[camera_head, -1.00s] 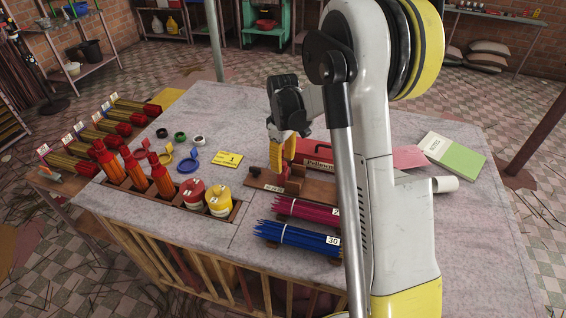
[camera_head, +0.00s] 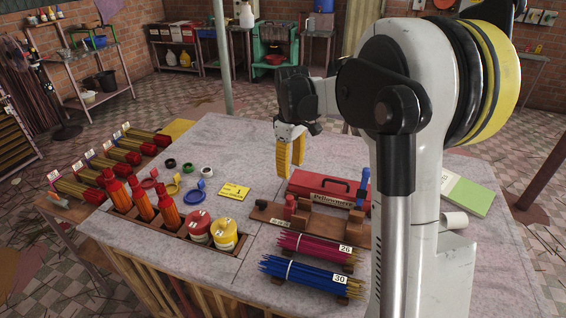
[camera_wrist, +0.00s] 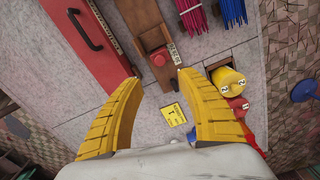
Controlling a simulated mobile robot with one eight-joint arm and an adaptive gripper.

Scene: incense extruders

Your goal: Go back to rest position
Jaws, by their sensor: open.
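My gripper (camera_head: 290,160) has yellow ribbed fingers and hangs above the table (camera_head: 235,145), behind the red toolbox (camera_head: 322,188) in the head view. In the wrist view my gripper (camera_wrist: 178,85) has its two fingers spread wide, with nothing between them but the table surface and a yellow card (camera_wrist: 174,114) below. My arm runs along the right of the head view and hides part of the table there.
A wooden holder (camera_head: 330,225) stands before the toolbox. Pink sticks (camera_head: 315,247) and blue sticks (camera_head: 300,274) lie in front. The table's back middle is clear.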

